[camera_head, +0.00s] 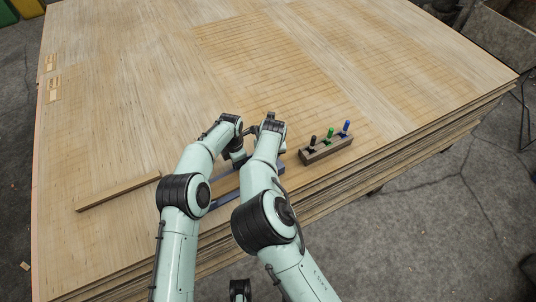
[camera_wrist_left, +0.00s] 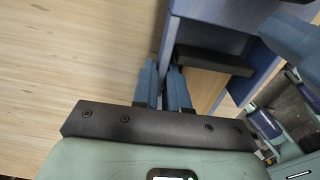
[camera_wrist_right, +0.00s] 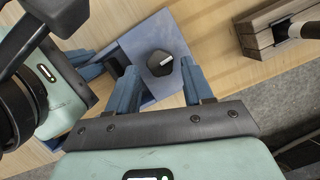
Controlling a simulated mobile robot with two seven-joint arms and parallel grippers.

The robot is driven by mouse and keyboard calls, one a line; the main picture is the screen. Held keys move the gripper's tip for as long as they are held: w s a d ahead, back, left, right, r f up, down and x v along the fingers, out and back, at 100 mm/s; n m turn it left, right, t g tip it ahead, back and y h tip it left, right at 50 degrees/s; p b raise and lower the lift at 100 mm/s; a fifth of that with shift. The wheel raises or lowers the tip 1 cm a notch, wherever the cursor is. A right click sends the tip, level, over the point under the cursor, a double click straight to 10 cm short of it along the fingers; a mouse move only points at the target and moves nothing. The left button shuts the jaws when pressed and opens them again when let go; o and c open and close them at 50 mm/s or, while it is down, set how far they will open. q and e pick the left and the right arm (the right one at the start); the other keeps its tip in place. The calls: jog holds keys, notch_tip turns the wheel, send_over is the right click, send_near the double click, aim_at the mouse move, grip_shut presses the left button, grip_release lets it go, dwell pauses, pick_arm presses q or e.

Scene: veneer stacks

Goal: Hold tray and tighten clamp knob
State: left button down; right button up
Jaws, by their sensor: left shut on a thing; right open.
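The blue tray (camera_head: 222,201) lies near the front edge of the veneer stack, mostly hidden behind my arms in the head view. Its wall (camera_wrist_left: 196,35) shows in the left wrist view. My left gripper (camera_wrist_left: 166,72) is shut on the tray's edge there. The dark clamp knob (camera_wrist_right: 160,63), faceted with a white mark on top, stands over a blue surface (camera_wrist_right: 150,28) in the right wrist view. My right gripper (camera_wrist_right: 158,72) is open, with one finger on each side of the knob in the picture. I cannot tell whether the fingers touch it.
A wooden block (camera_head: 326,151) with black, green and blue-handled pieces stands to the right. A wooden strip (camera_head: 117,193) lies at the left. The veneer top (camera_head: 270,55) behind is clear. The stack's front edge is close to my arms.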

jog(key=shift+x, duration=1.1)
jog(key=c, duration=0.7)
jog(key=o, duration=0.7)
jog(key=shift+m, duration=0.3)
jog(key=shift+r, duration=0.1)
jog(key=shift+r, duration=2.95)
